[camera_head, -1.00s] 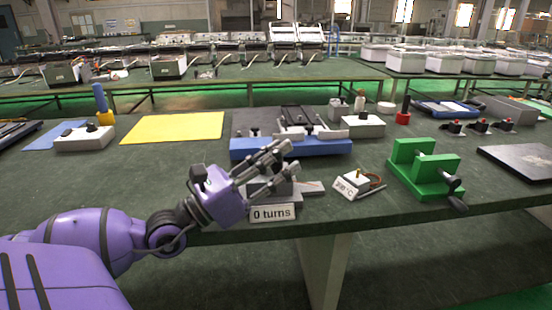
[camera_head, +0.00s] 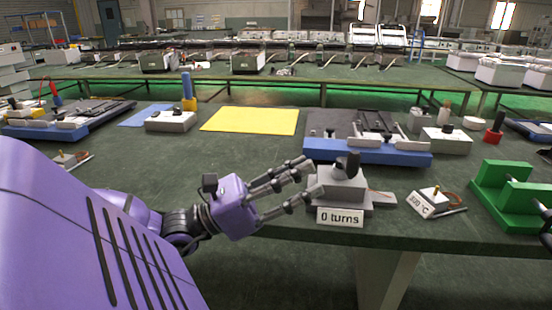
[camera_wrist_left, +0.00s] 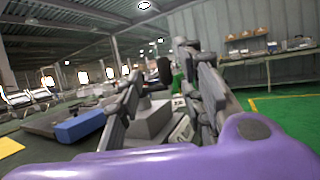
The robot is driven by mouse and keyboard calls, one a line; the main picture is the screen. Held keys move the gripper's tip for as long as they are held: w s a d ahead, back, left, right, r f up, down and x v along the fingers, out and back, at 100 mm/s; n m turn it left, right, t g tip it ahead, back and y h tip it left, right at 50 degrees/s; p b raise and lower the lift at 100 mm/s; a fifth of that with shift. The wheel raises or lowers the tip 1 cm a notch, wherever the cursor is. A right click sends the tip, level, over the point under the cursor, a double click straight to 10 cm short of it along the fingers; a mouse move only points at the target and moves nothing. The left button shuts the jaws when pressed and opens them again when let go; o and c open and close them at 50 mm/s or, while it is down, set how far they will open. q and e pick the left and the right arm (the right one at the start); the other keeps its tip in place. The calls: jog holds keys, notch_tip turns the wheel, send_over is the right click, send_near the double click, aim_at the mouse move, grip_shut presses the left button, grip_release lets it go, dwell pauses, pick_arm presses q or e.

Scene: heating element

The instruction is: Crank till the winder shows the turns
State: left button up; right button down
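The winder is a grey stepped block (camera_head: 340,188) with a dark upright knob or crank handle (camera_head: 348,166) on top, near the table's front edge. A sign on its front (camera_head: 339,217) reads "0 turns". My left gripper (camera_head: 307,180) is open, with its fingers apart and pointing right at the winder's left side. In the left wrist view the open gripper (camera_wrist_left: 165,98) frames the grey block (camera_wrist_left: 152,120) and the dark knob (camera_wrist_left: 164,71). Whether a finger touches the block I cannot tell. Nothing is held. My right gripper is not in view.
Right of the winder stand a small device (camera_head: 430,200) with a °C label and a green vise-like stand (camera_head: 512,195). Behind are a blue-based fixture (camera_head: 365,152) and a yellow mat (camera_head: 250,121).

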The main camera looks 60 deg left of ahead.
pick_arm(q)
jog(key=shift+s+a, duration=0.2)
jog(key=shift+s, duration=0.45)
jog(key=shift+s+a, duration=0.25)
jog(key=shift+s, duration=0.4)
jog(key=shift+s+a, duration=0.2)
jog(key=shift+s, duration=0.45)
